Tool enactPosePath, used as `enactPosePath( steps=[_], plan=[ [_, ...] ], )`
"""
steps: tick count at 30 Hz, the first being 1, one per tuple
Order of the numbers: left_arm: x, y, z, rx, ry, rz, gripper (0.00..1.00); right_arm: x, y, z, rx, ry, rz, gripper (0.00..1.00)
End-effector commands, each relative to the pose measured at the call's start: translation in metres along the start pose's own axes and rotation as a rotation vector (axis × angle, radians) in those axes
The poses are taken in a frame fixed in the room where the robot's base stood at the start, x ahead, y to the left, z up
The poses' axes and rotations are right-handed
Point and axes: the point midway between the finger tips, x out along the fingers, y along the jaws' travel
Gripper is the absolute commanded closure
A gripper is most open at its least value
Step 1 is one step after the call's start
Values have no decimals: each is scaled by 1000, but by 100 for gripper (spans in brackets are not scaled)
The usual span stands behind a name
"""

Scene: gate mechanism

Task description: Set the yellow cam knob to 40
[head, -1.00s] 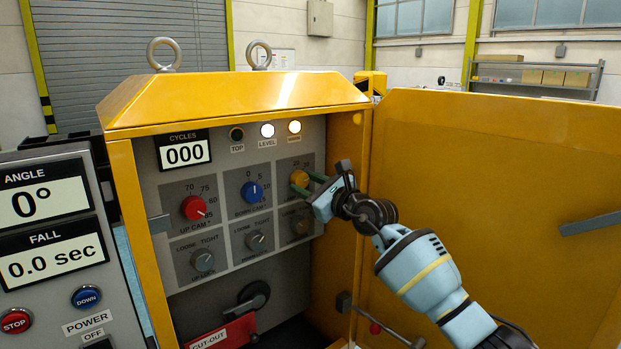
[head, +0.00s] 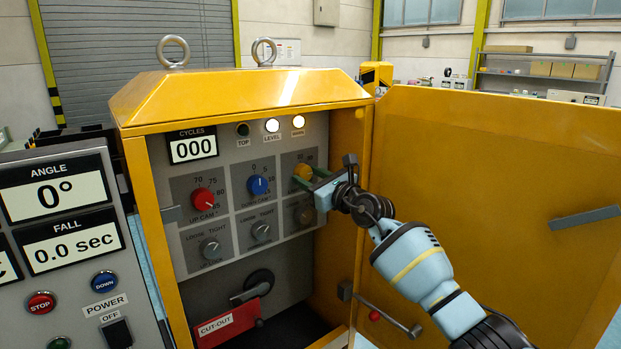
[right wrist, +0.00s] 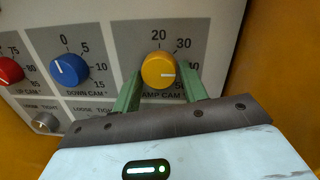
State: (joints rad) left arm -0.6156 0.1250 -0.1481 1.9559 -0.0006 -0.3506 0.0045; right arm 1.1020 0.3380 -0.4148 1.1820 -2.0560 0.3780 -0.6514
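The yellow cam knob (head: 303,171) is on the upper right of the grey panel in the yellow cabinet. My left gripper is not in view.
The red knob (head: 203,199) and blue knob (head: 258,185) are left of the yellow one. Smaller grey knobs and a red cut-out lever (head: 229,324) are below. The open yellow door (head: 500,190) stands to the right, and a control box (head: 60,250) stands at left.

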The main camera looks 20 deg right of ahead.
Motion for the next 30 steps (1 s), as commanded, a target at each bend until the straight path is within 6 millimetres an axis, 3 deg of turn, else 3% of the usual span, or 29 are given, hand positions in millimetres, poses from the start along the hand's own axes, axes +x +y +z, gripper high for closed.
enactPosePath(
  steps=[4, 14, 21, 30],
  plan=[
    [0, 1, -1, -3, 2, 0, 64, 0, 0, 0, -1, 0, 0, 40],
    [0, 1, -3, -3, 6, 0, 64, -3, 0, 0, -2, 1, 0, 40],
    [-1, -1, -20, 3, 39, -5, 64, -29, -1, 4, -6, -3, 0, 40],
    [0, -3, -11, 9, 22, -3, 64, -63, 0, -2, -2, 2, 1, 40]
  ],
)
